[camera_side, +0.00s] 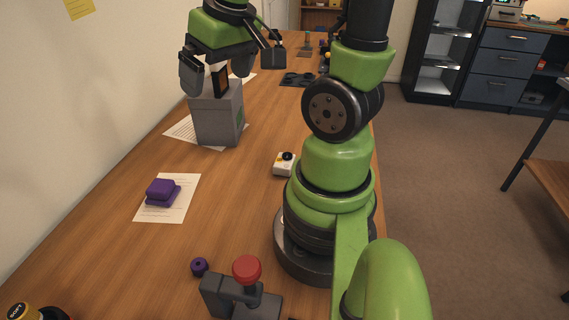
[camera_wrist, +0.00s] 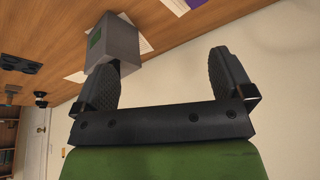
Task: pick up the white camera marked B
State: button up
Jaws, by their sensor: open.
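A small white camera (camera_side: 284,168) with a dark round lens and a yellow spot stands on the wooden table just left of my arm's base in the side view. Its marking is too small to read, and it is not seen in the wrist view. My gripper (camera_side: 217,80) is open, over a grey box and well behind and left of the white camera. In the wrist view my gripper's fingers (camera_wrist: 166,70) are spread with nothing between them.
The grey box (camera_side: 218,122) stands on white paper; it also shows in the wrist view (camera_wrist: 115,45). A purple block (camera_side: 162,194) lies on another sheet. A purple knob (camera_side: 199,267) and a red-topped grey device (camera_side: 247,272) are nearer. The table between box and white camera is clear.

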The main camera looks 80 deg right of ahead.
jog(key=s+d+f+g, duration=0.3)
jog(key=s+d+f, duration=0.1)
jog(key=d+f, duration=0.5)
jog(key=y, duration=0.1)
send_over(284, 160)
notch_tip(284, 160, down, 5)
jog(key=f, duration=0.1)
jog(key=d+f, duration=0.1)
jog(key=f, duration=0.1)
jog(key=shift+f+g, duration=0.25)
jog(key=shift+g, duration=0.15)
jog(key=shift+w+f, duration=0.1)
jog(key=shift+f, duration=0.5)
jog(key=f, duration=0.2)
jog(key=a+f, duration=0.1)
jog(key=f, duration=0.1)
jog(key=shift+f, duration=0.7)
jog(key=c, duration=0.9)
